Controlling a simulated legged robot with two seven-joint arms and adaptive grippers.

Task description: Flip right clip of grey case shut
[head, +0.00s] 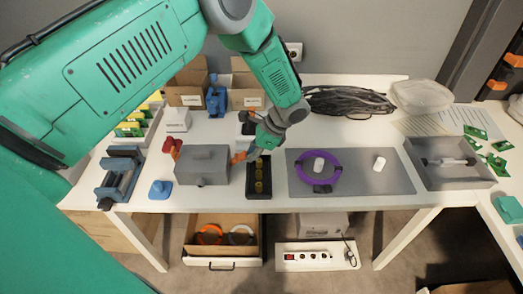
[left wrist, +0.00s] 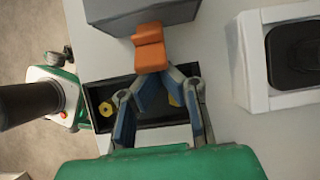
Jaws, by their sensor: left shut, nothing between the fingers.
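In the left wrist view the clip (left wrist: 150,45) shows beside the case wall (left wrist: 150,14). A red clip (head: 175,148) is on the case's left side. My left gripper (head: 250,154) is just right of the orange clip. In the left wrist view its fingertips (left wrist: 153,74) are together at the clip's end, empty; whether they touch it I cannot tell. My right gripper is not in view.
A black tray (head: 258,192) with yellow round pieces lies right of the case, beneath my gripper. A grey mat (head: 380,185) with a purple ring (head: 334,166) lies further right. A blue piece (head: 160,190) and a blue vise (head: 121,175) stand to the left.

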